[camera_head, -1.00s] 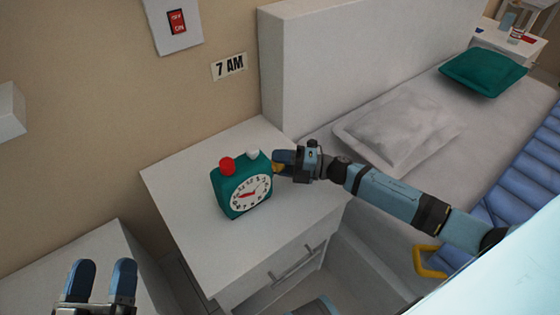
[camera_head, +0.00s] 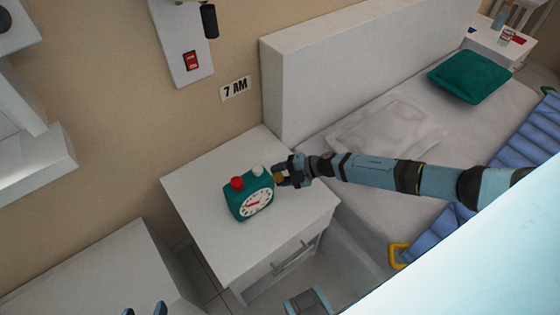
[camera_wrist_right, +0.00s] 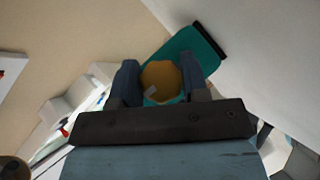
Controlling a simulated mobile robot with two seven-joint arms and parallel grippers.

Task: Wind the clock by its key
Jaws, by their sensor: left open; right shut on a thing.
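The teal clock (camera_head: 238,208) stands on the white nightstand (camera_head: 215,245), its white dial (camera_head: 257,203) facing the front. It has a red button (camera_head: 237,183) and a white button (camera_head: 258,171) on top. A yellow-brown key (camera_head: 279,176) sticks out at its right side. My right gripper (camera_head: 281,171) is shut on the key, beside the clock. In the right wrist view the rounded key (camera_wrist_right: 160,82) sits between both fingers, with the teal clock (camera_wrist_right: 205,45) behind it.
A wall plate with a red switch (camera_head: 191,61) and a "7 AM" sign (camera_head: 235,89) are above the nightstand. A bed with a grey headboard (camera_head: 350,65) and teal pillow (camera_head: 468,77) is at the right. The nightstand top left of the clock is bare.

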